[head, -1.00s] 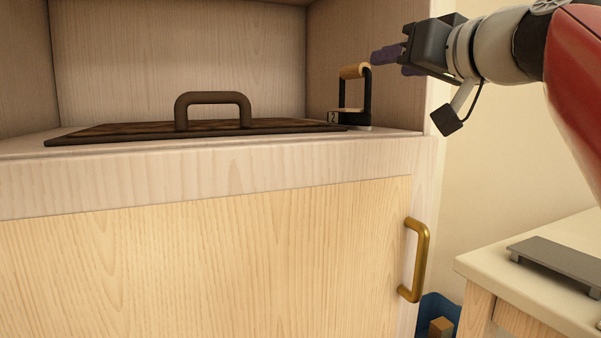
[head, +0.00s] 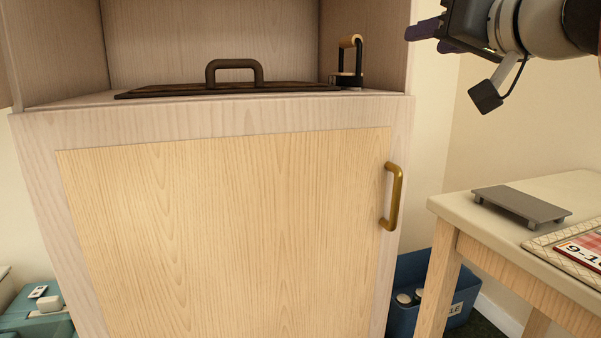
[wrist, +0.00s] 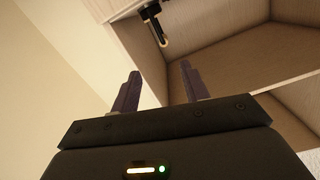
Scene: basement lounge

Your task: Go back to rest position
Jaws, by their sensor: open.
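My gripper (head: 424,30) is at the upper right of the head view, to the right of the open shelf and apart from it. Its two purple fingers also show in the wrist view (wrist: 158,92), spread apart with nothing between them. A black stand-like object with a wooden handle (head: 350,42) is on the right end of the shelf. It also shows at the top of the wrist view (wrist: 155,22). A flat dark board with an arched brown handle (head: 235,66) lies on the shelf to its left.
The cabinet door (head: 220,230) is shut, with a brass handle (head: 393,197). A side table (head: 470,210) at the right bears a grey raised plate (head: 520,204). A blue bin (head: 403,318) stands between cabinet and table. A teal box (head: 38,312) is at the lower left.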

